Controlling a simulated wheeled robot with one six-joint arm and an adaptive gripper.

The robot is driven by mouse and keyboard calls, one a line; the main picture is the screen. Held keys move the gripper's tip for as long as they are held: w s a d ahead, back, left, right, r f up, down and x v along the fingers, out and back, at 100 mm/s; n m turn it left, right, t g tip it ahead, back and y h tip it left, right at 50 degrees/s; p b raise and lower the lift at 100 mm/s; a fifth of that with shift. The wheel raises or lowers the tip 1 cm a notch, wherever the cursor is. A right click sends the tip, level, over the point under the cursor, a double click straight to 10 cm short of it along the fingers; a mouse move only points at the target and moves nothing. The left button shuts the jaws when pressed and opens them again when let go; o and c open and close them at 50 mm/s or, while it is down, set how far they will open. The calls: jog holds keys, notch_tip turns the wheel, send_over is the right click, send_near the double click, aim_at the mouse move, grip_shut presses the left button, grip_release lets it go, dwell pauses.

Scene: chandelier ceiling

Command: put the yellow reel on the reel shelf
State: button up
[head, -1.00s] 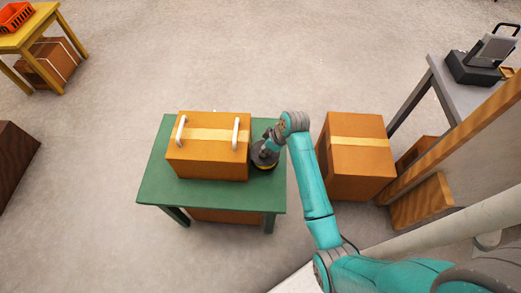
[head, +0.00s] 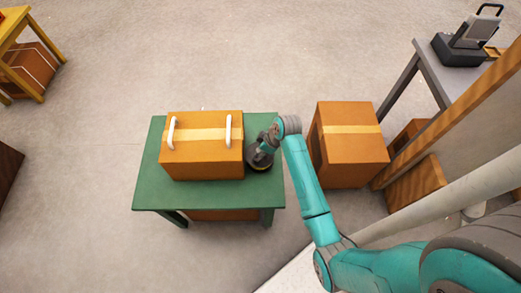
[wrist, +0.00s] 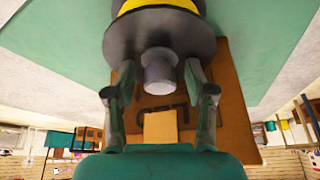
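The yellow reel (head: 259,168) stands on the green table (head: 165,198), just right of the cardboard box with white handles. Only a dark flange and a little yellow show in the head view. In the wrist view the reel (wrist: 160,38) fills the top middle, with a yellow band, a wide dark flange and a grey hub stub. My gripper (wrist: 159,78) is open, with one finger on each side of the stub and a visible gap at both sides. In the head view my gripper (head: 266,144) is at the reel and partly hides it. I cannot identify the reel shelf.
The handled box (head: 200,160) stands close left of the reel. Another cardboard box (head: 355,160) stands on the floor right of the table. A grey table (head: 435,72) with a black device (head: 462,48) is at upper right. The floor behind the green table is clear.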

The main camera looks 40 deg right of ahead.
jog(key=shift+r, duration=0.1)
jog(key=v, duration=1.2)
jog(key=s+a+f+m+t+h, duration=0.1)
jog(key=s+a+f+m+t, duration=0.15)
jog(key=s+a, duration=0.4)
jog(key=s+a+f+m+t+h, duration=0.2)
jog(key=s+a+f+t, duration=0.15)
jog(key=s, duration=0.55)
jog(key=s+a+r+m+t, duration=0.1)
jog(key=s+a+r+t, duration=0.1)
jog(key=s+r, duration=0.6)
jog(key=s+a+r+m+t, duration=0.1)
jog(key=s+a+r+t, duration=0.1)
jog(key=s+r, duration=0.6)
notch_tip(320, 180, up, 2)
jog(key=shift+s+a+r+t+y, duration=0.15)
jog(key=shift+t+y, duration=0.15)
jog(key=shift+t, duration=0.1)
jog(key=shift+o, duration=0.6)
jog(key=shift+s+r, duration=0.15)
jog(key=shift+r, duration=0.25)
